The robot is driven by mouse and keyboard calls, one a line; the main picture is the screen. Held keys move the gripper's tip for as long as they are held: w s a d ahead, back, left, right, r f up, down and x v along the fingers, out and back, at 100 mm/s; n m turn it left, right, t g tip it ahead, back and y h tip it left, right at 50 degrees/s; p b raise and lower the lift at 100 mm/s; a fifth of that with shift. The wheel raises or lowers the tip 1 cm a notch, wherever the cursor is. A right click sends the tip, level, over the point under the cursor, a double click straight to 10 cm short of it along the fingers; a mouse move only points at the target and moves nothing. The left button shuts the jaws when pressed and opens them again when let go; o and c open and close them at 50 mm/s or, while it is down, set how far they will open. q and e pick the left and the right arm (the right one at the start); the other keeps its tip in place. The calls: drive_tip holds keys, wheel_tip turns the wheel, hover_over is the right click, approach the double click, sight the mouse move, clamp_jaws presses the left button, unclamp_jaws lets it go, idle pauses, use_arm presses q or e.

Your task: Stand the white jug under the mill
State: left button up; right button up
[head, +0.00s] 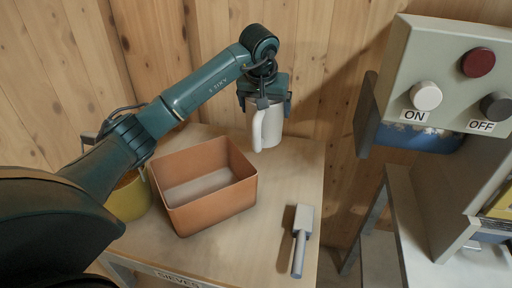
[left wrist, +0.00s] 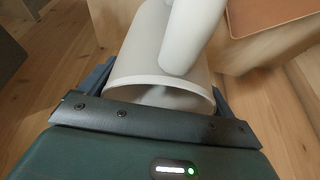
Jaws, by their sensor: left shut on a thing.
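The white jug (head: 269,128) hangs upright below my left gripper (head: 263,103), held over the back right part of the wooden table. My left gripper is shut on the jug, and the jug's handle faces the camera. In the left wrist view the jug (left wrist: 150,50) fills the space between the fingers, with its open rim nearest the camera. The mill seems to be the grey-green machine (head: 440,55) at the right, with a red knob, ON and OFF knobs. The jug is apart from it, to its left. My right gripper is not in view.
An open orange-brown box (head: 215,208) stands on the table (head: 268,235). A yellow container (head: 128,200) is partly behind my left arm. A pale stand (head: 405,235) is at the right, across a gap from the table.

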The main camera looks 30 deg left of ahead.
use_arm(q)
wheel_tip(320, 180, down, 12)
drive_tip(key=shift+w+r, duration=0.1)
idle(0.4)
drive_tip(key=o, duration=0.8)
drive_tip(key=shift+c, duration=0.2)
